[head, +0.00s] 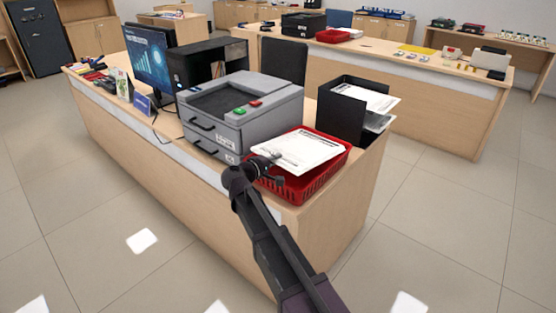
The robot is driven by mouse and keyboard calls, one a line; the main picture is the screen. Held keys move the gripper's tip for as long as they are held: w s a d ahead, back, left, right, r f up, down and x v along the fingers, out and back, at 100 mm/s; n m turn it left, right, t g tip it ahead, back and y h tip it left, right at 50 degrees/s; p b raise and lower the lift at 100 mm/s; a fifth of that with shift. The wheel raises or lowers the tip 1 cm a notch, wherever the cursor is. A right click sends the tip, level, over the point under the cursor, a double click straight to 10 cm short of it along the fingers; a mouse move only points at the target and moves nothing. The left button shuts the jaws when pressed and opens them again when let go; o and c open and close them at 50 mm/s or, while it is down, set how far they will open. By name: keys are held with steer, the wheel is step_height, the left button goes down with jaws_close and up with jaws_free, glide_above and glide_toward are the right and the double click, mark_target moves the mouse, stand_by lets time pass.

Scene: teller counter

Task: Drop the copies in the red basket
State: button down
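The white printed copies (304,150) lie flat over the red basket (322,182) at the front right corner of the counter. They cover most of its opening; whether they rest in it or are held just above it I cannot tell. My gripper (277,170) is at the left edge of the copies and of the basket, with a fingertip against the sheets. It is small and dark here, so whether its fingers are closed on the copies is unclear.
A grey printer (240,108) stands left of the basket. A black file holder (340,112) with papers stands behind it. A monitor (148,60) and a small blue sign (142,104) are further left. The floor in front of the counter (150,150) is clear.

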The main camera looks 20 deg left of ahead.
steer(key=c, duration=0.7)
jaws_free()
steer(key=shift+w, duration=0.1)
stand_by(0.4)
